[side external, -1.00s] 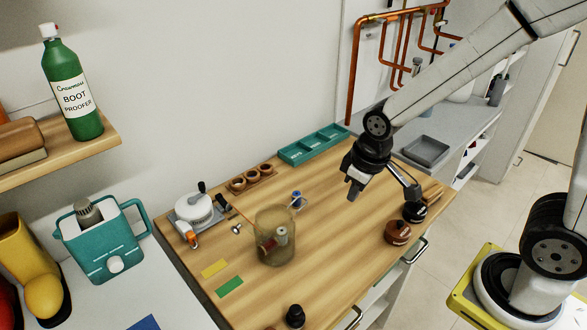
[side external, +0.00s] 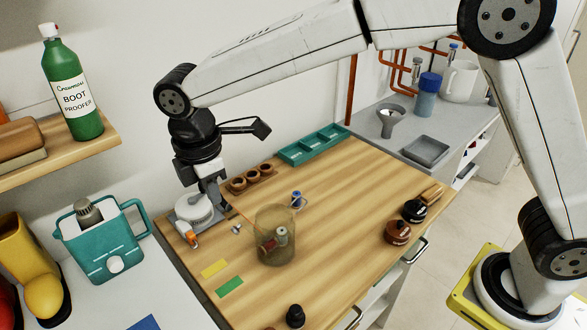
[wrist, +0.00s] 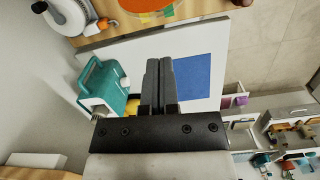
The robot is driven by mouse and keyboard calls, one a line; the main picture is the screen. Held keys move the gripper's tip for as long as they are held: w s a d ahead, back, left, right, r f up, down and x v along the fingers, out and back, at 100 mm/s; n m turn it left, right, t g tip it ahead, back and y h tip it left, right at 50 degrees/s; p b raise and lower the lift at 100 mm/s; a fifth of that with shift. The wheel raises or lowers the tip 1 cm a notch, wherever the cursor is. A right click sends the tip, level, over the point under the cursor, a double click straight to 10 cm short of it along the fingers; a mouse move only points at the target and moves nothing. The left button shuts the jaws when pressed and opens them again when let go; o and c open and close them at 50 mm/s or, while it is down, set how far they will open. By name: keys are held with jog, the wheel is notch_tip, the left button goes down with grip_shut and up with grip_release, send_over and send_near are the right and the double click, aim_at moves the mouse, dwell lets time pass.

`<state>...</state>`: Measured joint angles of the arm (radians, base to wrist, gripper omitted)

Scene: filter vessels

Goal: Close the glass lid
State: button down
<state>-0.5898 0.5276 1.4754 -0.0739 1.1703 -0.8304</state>
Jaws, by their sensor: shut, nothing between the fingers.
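My gripper (side external: 216,198) is shut and empty. In the side view it points down at the white round device (side external: 193,210), close above its right back edge; I cannot tell if it touches. Its black fingers also show in the wrist view (wrist: 160,78), with the white device (wrist: 68,14) at the upper left. An amber glass vessel (side external: 272,246) stands upright on the wooden bench, right of the gripper, with small items inside or behind it. Its amber edge shows at the top of the wrist view (wrist: 145,4). I cannot make out a separate glass lid.
A teal vessel (side external: 100,244) stands on the left counter by yellow boots (side external: 38,270). A wooden cup rack (side external: 252,178) and teal tray (side external: 313,145) line the bench's back. Dark round objects (side external: 398,231) sit at its right edge.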

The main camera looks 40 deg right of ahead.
aim_at(240, 226)
jog(key=a, duration=0.1)
jog(key=a+r+n, duration=0.1)
jog(key=a, duration=0.1)
jog(key=shift+s+a+n, duration=0.1)
jog(key=shift+s+n, duration=0.05)
jog(key=shift+n, duration=0.15)
jog(key=shift+f, duration=0.1)
notch_tip(240, 226, down, 10)
jog(key=d, duration=0.1)
jog(key=shift+d+r, duration=0.3)
jog(key=shift+d, duration=0.3)
jog(key=shift+d+r, duration=0.3)
jog(key=shift+d, duration=0.35)
jog(key=shift+d+r, duration=0.3)
jog(key=shift+d, duration=0.3)
jog(key=shift+d+r, duration=0.1)
jog(key=shift+d, duration=0.05)
